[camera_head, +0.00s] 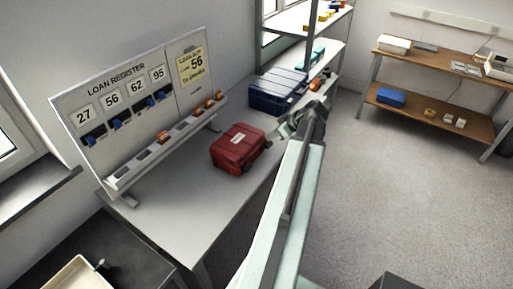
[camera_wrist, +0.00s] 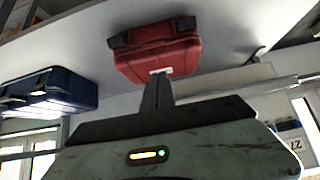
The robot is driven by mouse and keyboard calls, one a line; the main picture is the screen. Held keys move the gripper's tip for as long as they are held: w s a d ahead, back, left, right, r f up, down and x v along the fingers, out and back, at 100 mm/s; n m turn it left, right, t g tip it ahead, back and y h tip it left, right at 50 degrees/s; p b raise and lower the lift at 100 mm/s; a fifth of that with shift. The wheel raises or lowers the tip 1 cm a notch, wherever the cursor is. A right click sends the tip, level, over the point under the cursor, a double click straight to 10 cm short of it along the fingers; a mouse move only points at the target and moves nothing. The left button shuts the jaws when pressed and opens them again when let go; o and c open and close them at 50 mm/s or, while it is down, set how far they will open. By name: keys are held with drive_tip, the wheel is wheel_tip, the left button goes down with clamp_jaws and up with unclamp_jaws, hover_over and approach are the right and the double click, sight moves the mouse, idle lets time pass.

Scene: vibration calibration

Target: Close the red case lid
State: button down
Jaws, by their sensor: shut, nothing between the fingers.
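The red case (camera_head: 240,148) lies flat on the grey table, below the slotted board. Its lid looks down over the body, with a pale label on top; whether it is latched I cannot tell.
A dark blue case (camera_head: 278,92) stands behind the red one on the table (camera_head: 170,225); it also shows at left in the wrist view (camera_wrist: 50,92). The Loan Register board (camera_head: 130,100) with a slotted rail stands along the left. A wooden shelf (camera_head: 430,62) is at the far right. Open floor lies right.

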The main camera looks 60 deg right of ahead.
drive_tip(key=b, duration=0.8)
hover_over(252, 151)
drive_tip(key=s, duration=0.3)
wheel_tip(252, 151, down, 8)
drive_tip(key=shift+w+f, duration=0.1)
drive_tip(key=shift+f, duration=0.05)
wheel_tip(252, 151, down, 2)
drive_tip(key=b, duration=0.2)
drive_tip(key=shift+a+f+b, duration=0.1)
drive_tip(key=shift+f+b, duration=0.15)
drive_tip(key=shift+b, duration=0.15)
drive_tip(key=shift+f+b, duration=0.35)
drive_tip(key=shift+s+f+b, duration=0.25)
drive_tip(key=shift+f+b, duration=0.95)
drive_tip(key=shift+s+a+r, duration=0.1)
drive_tip(key=shift+s+r, duration=0.05)
drive_tip(key=shift+r, duration=0.05)
